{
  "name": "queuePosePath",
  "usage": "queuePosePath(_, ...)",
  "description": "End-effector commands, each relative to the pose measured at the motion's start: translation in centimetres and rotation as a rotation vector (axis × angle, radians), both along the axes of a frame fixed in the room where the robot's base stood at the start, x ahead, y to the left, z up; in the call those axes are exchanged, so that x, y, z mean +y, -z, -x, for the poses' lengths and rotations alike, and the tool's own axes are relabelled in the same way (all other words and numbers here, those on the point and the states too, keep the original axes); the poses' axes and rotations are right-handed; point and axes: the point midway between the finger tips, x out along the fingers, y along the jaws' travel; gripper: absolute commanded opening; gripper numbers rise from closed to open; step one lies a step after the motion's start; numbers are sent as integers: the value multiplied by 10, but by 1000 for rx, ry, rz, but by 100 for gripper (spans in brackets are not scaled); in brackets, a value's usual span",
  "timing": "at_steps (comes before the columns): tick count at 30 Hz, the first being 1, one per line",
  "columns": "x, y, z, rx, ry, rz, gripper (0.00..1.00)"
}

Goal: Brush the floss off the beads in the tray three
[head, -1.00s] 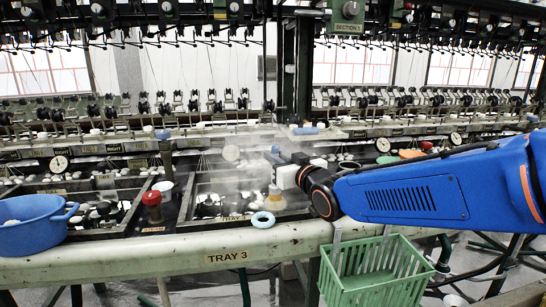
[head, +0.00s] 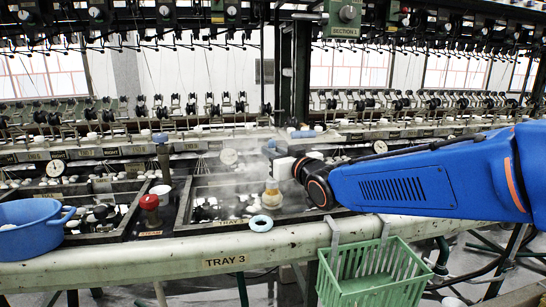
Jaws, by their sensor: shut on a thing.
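Tray three (head: 180,205) is the framed basin behind the "TRAY 3" label (head: 225,260), with steam over it. Several small pale beads (head: 236,213) lie in its dark interior, some hidden by haze and the frame. My gripper (head: 273,166) reaches in from the right over the tray's right part. It is shut on what looks like a brush (head: 272,198), with a pale tan head hanging down near the beads. Whether the head touches them I cannot tell. Floss cannot be made out at this size.
A pale blue ring (head: 260,223) sits on the front rim. A red knob (head: 150,203) stands left of the tray. A blue basin (head: 32,226) is at far left. A green basket (head: 375,275) hangs on the front rail. A dial (head: 229,156) stands behind.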

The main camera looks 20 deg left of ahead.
Motion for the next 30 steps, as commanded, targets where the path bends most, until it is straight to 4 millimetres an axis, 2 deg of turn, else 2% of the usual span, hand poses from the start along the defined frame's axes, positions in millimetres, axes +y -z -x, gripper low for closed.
queuePosePath(30,-3,-59,5,-3,-1,-2,0)
